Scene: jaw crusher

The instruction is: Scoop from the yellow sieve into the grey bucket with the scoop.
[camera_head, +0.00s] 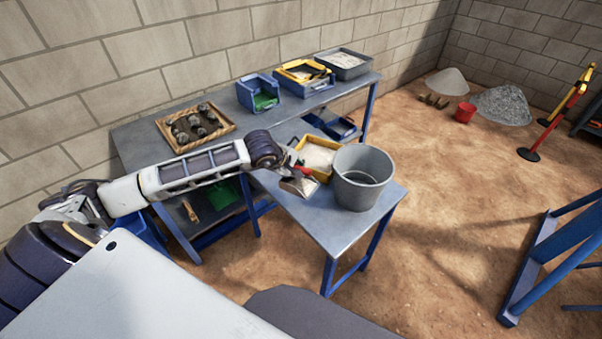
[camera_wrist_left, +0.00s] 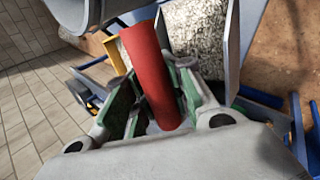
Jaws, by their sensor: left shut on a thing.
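My left gripper (camera_head: 293,166) is shut on the red handle of the scoop (camera_head: 299,187). In the left wrist view the red handle (camera_wrist_left: 152,75) stands between the green-padded fingers. The scoop's metal pan holds pale grainy material (camera_wrist_left: 195,35). The pan is beside the grey bucket (camera_head: 348,191), to its left, above the small table. The yellow sieve (camera_head: 332,172) lies behind the scoop and bucket, with pale material inside; my gripper hides part of its left side. The bucket stands upright and I see no material in it. My right gripper is not in view.
On the long back table (camera_head: 140,134) stand a wooden tray of dark rocks (camera_head: 163,137), a blue box (camera_head: 246,96), a yellow-rimmed sieve (camera_head: 285,76) and a grey tray (camera_head: 345,75). The front of the small table (camera_head: 335,228) is clear. A blue frame (camera_head: 545,255) stands right.

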